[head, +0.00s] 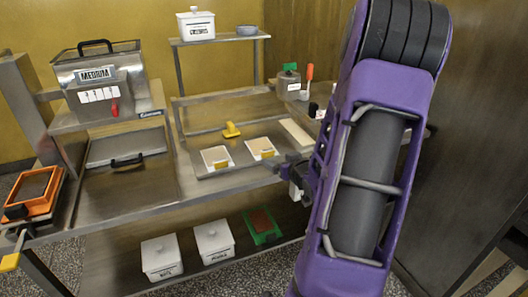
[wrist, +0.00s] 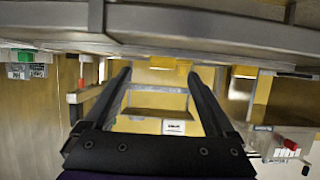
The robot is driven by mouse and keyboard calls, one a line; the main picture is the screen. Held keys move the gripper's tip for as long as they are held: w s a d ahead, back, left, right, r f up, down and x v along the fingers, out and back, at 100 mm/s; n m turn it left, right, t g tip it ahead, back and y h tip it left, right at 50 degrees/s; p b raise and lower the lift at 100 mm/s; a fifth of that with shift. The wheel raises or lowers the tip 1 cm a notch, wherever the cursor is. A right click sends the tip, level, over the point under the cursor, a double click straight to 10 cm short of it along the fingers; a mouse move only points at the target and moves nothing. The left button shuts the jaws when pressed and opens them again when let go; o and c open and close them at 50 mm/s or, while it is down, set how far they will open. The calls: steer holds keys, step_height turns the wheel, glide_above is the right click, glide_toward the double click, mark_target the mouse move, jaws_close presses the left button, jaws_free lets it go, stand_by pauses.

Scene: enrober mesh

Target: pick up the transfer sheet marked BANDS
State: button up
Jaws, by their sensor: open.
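Two pale sheets with yellow tabs, a left one (head: 217,158) and a right one (head: 261,148), lie side by side on a grey tray on the steel table. Their markings are too small to read, so I cannot tell which is BANDS. In the wrist view, which looks upside down, yellow tabs (wrist: 162,62) show beyond the table edge. My gripper (wrist: 158,75) is open, with nothing between its two dark fingers. In the head view my purple arm hides most of it, near the table's front edge, to the right of the sheets.
A cream board (head: 296,132) lies right of the sheets, and a yellow tool (head: 231,130) behind them. A steel box (head: 98,80) stands at left. A raised shelf (head: 220,39) holds a white container (head: 196,24). White tubs (head: 161,257) stand on the lower shelf.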

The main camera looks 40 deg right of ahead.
mark_target(269, 153)
steer(key=x, duration=0.6)
steer(key=shift+w+a+b, duration=0.2)
steer(key=shift+w+b, duration=0.1)
steer(key=shift+w, duration=0.15)
steer(key=c, duration=1.4)
steer(key=shift+r, duration=0.1)
